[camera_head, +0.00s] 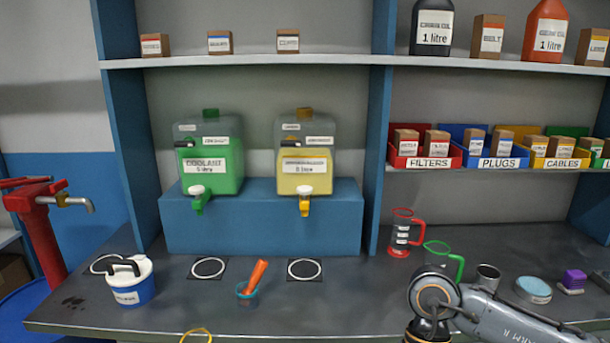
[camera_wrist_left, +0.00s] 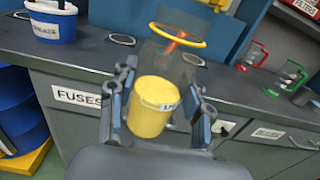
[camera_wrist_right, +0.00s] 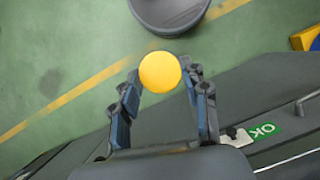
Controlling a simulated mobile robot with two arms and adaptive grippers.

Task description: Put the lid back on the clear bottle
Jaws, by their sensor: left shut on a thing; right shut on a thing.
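The clear bottle (camera_wrist_left: 152,55) is in the left wrist view. It is see-through with a yellow ring (camera_wrist_left: 178,34) at its far end and a labelled yellow part (camera_wrist_left: 152,108) nearer me. My left gripper (camera_wrist_left: 160,82) is shut on it, one finger on each side. A yellow ring also shows at the bottom edge of the head view (camera_head: 196,334). My right gripper (camera_wrist_right: 162,76) is shut on a round yellow lid (camera_wrist_right: 160,72) in the right wrist view, above the floor and apart from the bottle. The head view shows neither set of fingers.
The workbench (camera_head: 330,315) holds a blue-white tub (camera_head: 133,292), a small cup with an orange tool (camera_head: 256,278), red (camera_head: 402,238) and green (camera_head: 440,262) jugs and a metal cup (camera_head: 487,278). Coolant (camera_head: 210,160) and yellow (camera_head: 304,160) dispensers stand behind. A dark round object (camera_wrist_right: 168,12) is on the floor.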

